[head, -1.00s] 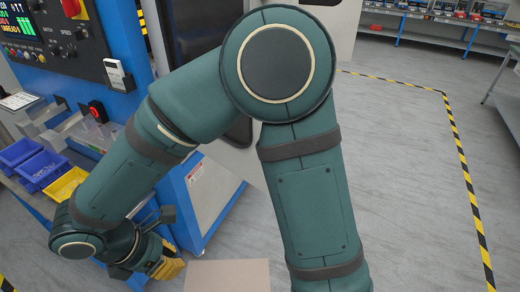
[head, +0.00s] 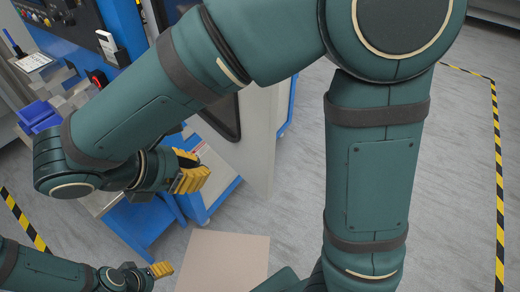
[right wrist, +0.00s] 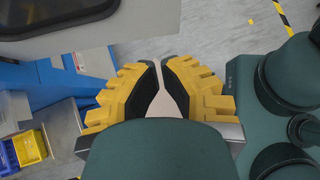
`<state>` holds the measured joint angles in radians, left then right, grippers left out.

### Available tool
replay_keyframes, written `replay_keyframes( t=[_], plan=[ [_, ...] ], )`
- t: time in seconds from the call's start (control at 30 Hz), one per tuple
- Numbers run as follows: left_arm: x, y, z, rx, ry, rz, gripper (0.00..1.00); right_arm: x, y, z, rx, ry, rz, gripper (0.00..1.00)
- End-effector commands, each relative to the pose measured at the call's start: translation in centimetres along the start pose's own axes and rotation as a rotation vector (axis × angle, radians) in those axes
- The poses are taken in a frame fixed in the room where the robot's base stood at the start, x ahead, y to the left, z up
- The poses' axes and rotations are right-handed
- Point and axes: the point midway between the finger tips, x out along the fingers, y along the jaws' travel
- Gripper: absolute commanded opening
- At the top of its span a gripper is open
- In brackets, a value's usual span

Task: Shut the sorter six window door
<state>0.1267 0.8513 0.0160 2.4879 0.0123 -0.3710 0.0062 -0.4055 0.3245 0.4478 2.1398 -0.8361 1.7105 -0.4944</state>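The sorter's pale grey door (head: 260,140) with a dark window (head: 223,118) shows behind my right arm in the head view. My arm hides its upper part, and I cannot tell how far it stands open. The door's grey panel (right wrist: 100,42) and dark window (right wrist: 45,14) also fill the upper left of the right wrist view. My right gripper (head: 192,176) is in front of the door's lower part in the head view. In the right wrist view its yellow fingers (right wrist: 161,66) nearly meet, with nothing between them. My left gripper (head: 160,270) is low at the left, its opening unclear.
The blue sorter body (head: 125,25) stands at upper left. Blue bins (head: 38,115) are beside it; a yellow bin (right wrist: 30,147) shows in the right wrist view. A flat tan panel (head: 222,262) is at the bottom. Grey floor (head: 455,170) with striped tape is clear at right.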

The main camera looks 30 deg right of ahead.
Motion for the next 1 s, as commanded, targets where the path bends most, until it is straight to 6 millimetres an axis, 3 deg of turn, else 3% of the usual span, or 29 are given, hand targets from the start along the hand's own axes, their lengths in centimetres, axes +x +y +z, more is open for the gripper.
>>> replay_keyframes(
  t=[0.27, 0.77, 1.0],
  plan=[
    [0.2, -0.1, 0.1, -0.001, -0.001, -0.001, 0.65, 1.0, 0.0, -0.1, 0.000, 0.000, -0.001, 0.00],
    [1.6, -0.7, 0.8, 0.004, -0.016, 0.001, 0.65, 10.2, -0.1, -0.1, 0.000, 0.000, -0.004, 0.00],
    [1.5, -0.6, 0.8, 0.004, -0.016, 0.001, 0.65, 12.3, -0.1, 2.2, 0.002, 0.000, -0.002, 0.00]
  ],
)
